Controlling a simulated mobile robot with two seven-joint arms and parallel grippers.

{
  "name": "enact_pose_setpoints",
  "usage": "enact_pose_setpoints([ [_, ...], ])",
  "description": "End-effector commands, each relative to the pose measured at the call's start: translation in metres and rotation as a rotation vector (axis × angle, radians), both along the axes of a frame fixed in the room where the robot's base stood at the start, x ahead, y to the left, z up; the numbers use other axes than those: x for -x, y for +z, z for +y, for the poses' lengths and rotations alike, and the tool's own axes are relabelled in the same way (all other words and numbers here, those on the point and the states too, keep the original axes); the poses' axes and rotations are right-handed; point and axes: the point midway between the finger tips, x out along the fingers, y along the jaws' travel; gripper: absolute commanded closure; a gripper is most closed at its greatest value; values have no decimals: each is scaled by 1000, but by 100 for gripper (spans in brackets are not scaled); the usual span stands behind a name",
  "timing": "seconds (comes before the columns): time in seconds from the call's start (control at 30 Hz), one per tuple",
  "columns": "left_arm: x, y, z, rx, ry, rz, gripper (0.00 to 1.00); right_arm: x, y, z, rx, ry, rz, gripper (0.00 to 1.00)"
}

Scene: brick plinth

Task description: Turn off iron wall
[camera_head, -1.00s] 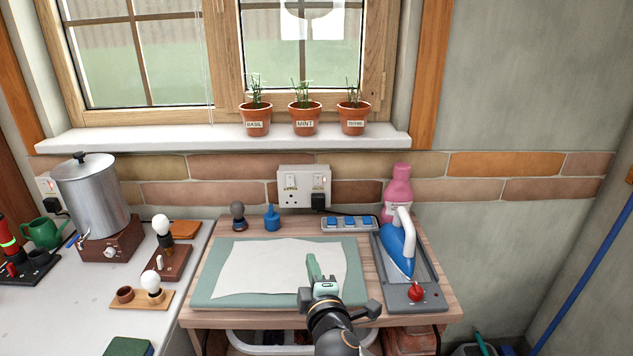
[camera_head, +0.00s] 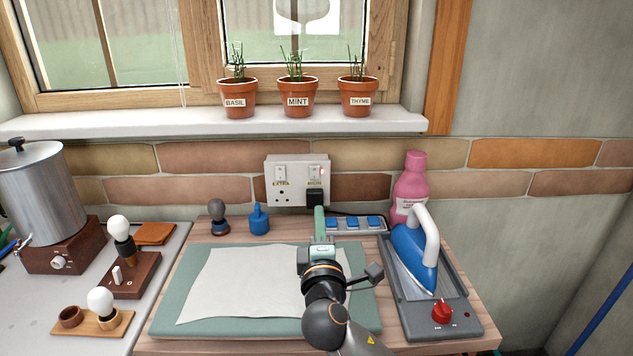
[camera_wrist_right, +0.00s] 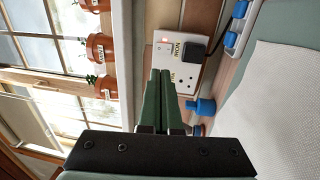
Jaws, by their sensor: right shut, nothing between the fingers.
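A white double wall socket (camera_head: 297,180) is on the brick band under the window. Its left switch (camera_head: 281,173) is labelled EXTRA. Its right switch (camera_head: 314,173), whose label seems to read IRON, has a lit red light beside it. A black plug (camera_head: 315,197) sits in the right outlet; the left outlet is empty. The socket also shows sideways in the right wrist view (camera_wrist_right: 163,63). My right gripper (camera_head: 319,211) is shut and empty, just below and in front of the plug, apparently apart from it. The blue iron (camera_head: 411,256) rests on a grey tray (camera_head: 392,302). My left gripper is not in view.
A blue-switched power strip (camera_head: 336,226), a pink bottle (camera_head: 411,190), a blue bottle (camera_head: 259,220) and a grey-knobbed object (camera_head: 217,217) stand along the back of the table. Potted herbs (camera_head: 298,98) line the sill above. A white cloth (camera_head: 230,285) lies on a green pad (camera_head: 170,315).

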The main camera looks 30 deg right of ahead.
Motion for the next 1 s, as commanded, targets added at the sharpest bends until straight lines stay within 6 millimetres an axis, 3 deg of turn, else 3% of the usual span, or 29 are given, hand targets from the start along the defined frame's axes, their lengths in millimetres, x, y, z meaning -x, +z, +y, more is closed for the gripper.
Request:
enact_pose_setpoints([
  [0.37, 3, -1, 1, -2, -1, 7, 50, -10, 3, -6, 1, 0, 0, 100],
  [0.8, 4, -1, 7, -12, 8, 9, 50, -83, 13, -51, 0, -2, -1, 100],
  [1.0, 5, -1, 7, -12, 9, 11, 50, -107, 16, -66, -1, -1, 0, 100],
])
